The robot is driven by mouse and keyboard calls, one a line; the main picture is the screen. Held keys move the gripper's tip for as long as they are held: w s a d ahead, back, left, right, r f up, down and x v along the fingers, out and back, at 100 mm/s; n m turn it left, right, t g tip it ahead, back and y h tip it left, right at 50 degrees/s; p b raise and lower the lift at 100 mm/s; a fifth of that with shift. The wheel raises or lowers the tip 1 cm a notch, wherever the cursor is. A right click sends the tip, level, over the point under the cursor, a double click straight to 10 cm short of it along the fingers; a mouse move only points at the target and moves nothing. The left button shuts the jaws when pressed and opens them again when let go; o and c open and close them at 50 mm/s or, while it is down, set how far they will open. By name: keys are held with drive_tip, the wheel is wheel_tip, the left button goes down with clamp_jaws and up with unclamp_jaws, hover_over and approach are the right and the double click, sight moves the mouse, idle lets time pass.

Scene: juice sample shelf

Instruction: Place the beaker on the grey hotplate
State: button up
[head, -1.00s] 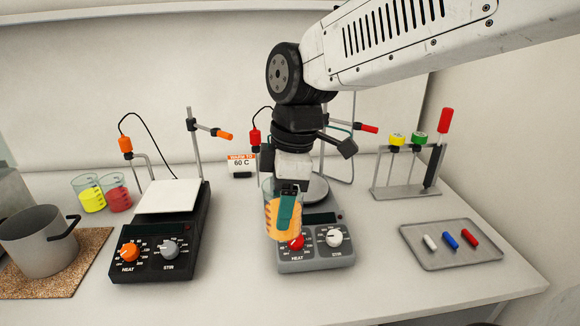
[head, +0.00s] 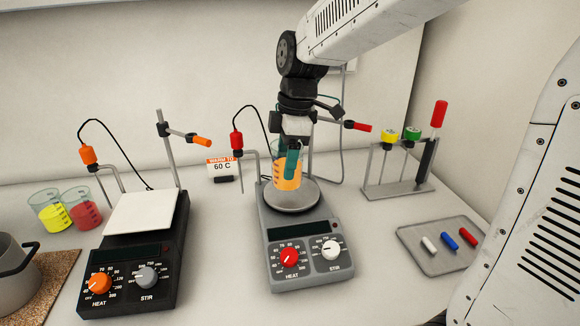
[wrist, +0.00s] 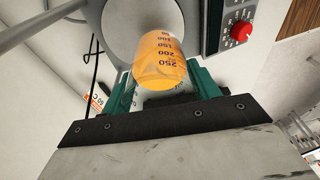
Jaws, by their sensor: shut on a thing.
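The beaker (head: 287,176) holds orange liquid and is upright in my gripper (head: 292,160). In the head view it appears over the round plate of the grey hotplate (head: 283,222); I cannot tell whether its base touches the plate. In the wrist view the beaker (wrist: 162,58) sits between the green fingers of my gripper (wrist: 165,82), which is shut on it. The hotplate's round plate (wrist: 125,18) shows behind the beaker there, and its red knob (wrist: 241,31) is at the right.
A black hotplate (head: 130,265) with a white square top stands left. A red probe (head: 237,142) and clamp stand close around the grey hotplate. A rack (head: 398,190) and a tray (head: 436,262) with stir bars lie right.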

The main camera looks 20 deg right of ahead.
drive_tip(key=shift+w+d+f, duration=0.15)
drive_tip(key=shift+w+d, duration=0.7)
drive_tip(key=shift+w, duration=0.05)
drive_tip(key=shift+f, duration=1.7)
drive_tip(key=shift+f, duration=0.15)
drive_tip(key=o, duration=1.2)
drive_tip(key=shift+o, duration=0.2)
wheel_tip(320, 180, up, 11)
drive_tip(key=d, duration=0.2)
drive_tip(key=s+f+m+h, duration=0.1)
drive_tip(key=s+f+m, duration=0.2)
drive_tip(key=s+m, duration=0.5)
drive_tip(key=s+d+f+m+t, duration=0.1)
drive_tip(key=s+f+m, duration=0.2)
drive_tip(key=s, duration=1.5)
drive_tip(key=m, duration=0.4)
drive_tip(key=shift+d+f+m+h, duration=0.2)
drive_tip(key=shift+m+h, duration=0.2)
